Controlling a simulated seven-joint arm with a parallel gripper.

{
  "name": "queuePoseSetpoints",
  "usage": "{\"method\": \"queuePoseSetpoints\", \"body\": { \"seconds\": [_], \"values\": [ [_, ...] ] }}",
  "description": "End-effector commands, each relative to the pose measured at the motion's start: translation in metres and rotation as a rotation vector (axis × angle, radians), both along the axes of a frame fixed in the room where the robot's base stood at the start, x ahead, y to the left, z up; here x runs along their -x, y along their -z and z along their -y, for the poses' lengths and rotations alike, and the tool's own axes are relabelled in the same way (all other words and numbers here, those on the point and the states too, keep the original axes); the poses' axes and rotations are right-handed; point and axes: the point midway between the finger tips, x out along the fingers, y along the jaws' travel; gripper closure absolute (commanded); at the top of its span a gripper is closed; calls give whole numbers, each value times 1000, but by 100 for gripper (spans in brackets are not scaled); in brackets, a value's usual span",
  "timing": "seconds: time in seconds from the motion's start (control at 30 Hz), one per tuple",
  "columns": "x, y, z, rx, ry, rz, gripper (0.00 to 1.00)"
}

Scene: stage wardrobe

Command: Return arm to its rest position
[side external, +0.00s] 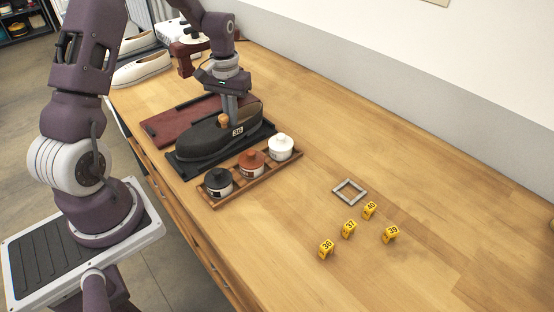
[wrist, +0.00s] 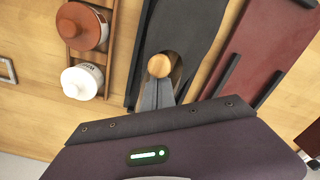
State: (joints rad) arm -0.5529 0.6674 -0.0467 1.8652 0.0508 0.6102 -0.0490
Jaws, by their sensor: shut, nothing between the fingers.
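My gripper (wrist: 157,93) is shut and points down at the dark shoe in the wrist view. In the side view my gripper (side external: 229,108) is over the shoe's opening, close to a round wooden knob (side external: 224,119). The knob (wrist: 159,65) also shows right by the fingertips in the wrist view. I cannot tell whether the fingers touch it. The dark shoe (side external: 205,139) bears a tag reading 36 and sits on a black tray (side external: 183,170). Part of the shoe is hidden by my gripper in the wrist view.
A wooden rack (side external: 234,190) holds a black jar (side external: 218,181), a brown jar (side external: 252,162) and a white jar (side external: 281,147). A dark red board (side external: 165,126) lies behind the shoe. White shoes (side external: 142,68) stand at the far end. Several yellow number cubes (side external: 349,228) and a grey square frame (side external: 349,191) lie nearer.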

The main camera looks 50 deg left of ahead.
Motion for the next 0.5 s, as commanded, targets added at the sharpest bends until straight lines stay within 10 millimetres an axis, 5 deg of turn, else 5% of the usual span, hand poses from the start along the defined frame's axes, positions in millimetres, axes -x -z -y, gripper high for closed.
{"method": "queuePoseSetpoints", "body": {
  "seconds": [0.23, 0.5],
  "values": [
    [-9, -1, 0, -1, 0, 1, 100],
    [-9, -25, 0, -1, -1, 2, 100]
  ]
}}
